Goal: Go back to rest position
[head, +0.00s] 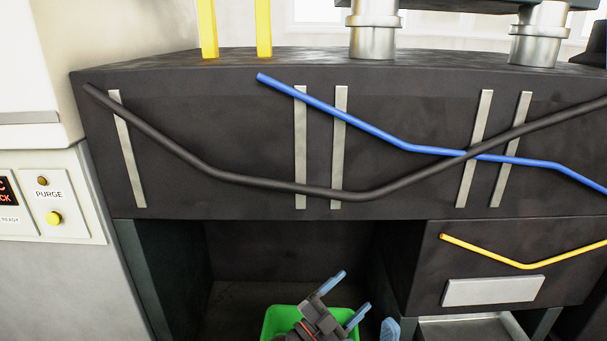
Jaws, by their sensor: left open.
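My left gripper (346,300) shows at the bottom middle of the head view. Its two blue-tipped fingers are apart, with nothing seen between them. It appears in front of a green bin (281,320) in the open bay under the dark gantry body, and hides part of that bin. Another blue fingertip (390,329) shows just to the right at the bottom edge. It may belong to my right gripper, but too little shows to tell how that gripper stands.
The dark gantry front (250,130) carries a black hose (270,184), a blue hose (345,119) and grey strips. A yellow hose (527,265) and a pale plate (492,290) are at lower right. A purge panel (52,200) is at left. Yellow posts and metal cylinders stand on top.

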